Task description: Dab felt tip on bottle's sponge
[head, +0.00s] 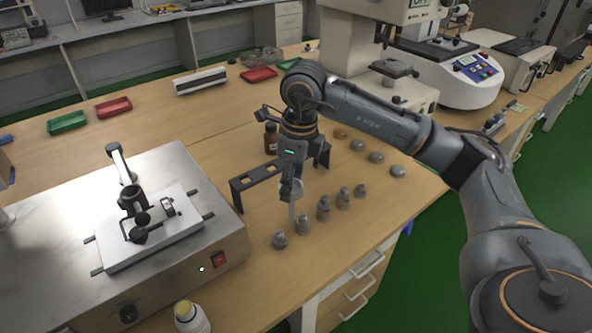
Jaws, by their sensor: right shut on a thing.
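My right gripper (291,190) points down over the table and is shut on a thin pale piece, probably the felt tip (292,211), whose lower end is just above or beside the row of grey pieces; I cannot tell if it touches one. A white bottle with a yellow top (191,317), likely the one with the sponge, stands upright at the bottom edge, partly cut off. It is well apart from the gripper, to the lower left. My left gripper is not in view.
Several grey knobbed pieces (323,208) stand in a row by the gripper. Round grey pieces (376,157) lie behind it. A black bracket (243,184) and a brown bottle (271,138) are close by. A steel machine (217,213) stands left. Bare wood (190,125) lies behind.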

